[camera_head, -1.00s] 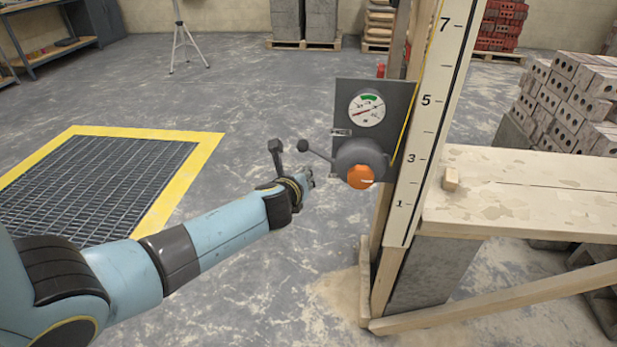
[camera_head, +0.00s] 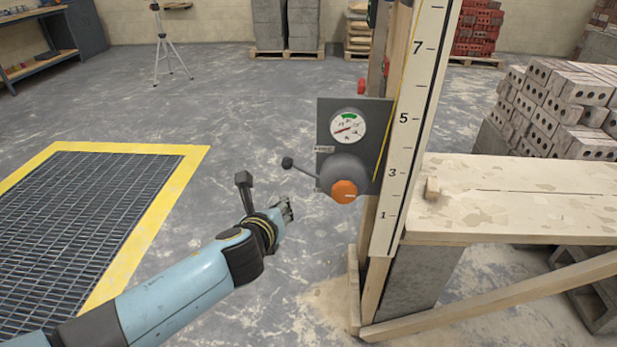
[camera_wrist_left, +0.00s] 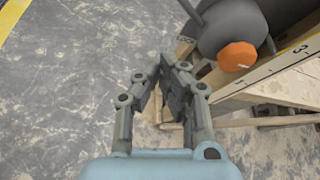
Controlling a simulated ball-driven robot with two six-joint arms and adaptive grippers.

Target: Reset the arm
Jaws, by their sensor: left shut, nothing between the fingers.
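My left arm comes in from the lower left, and its gripper (camera_head: 287,210) is in front of the grey floor, left of and a little below the panel with the orange knob. In the left wrist view the gripper (camera_wrist_left: 172,85) is shut and empty, with its fingers together. The grey panel (camera_head: 326,122) carries a dial gauge (camera_head: 348,126), a grey rounded housing with a ball-ended lever (camera_head: 288,162), and an orange knob (camera_head: 344,191). The orange knob (camera_wrist_left: 237,56) also shows at the upper right of the wrist view, apart from the fingers. My right gripper is not in view.
A wooden post with a numbered scale (camera_head: 412,130) stands right of the panel. A plank bench (camera_head: 520,200) with a small wooden block is at the right, with bricks (camera_head: 560,100) behind. A yellow-framed floor grate (camera_head: 85,235) lies left. Open floor lies between.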

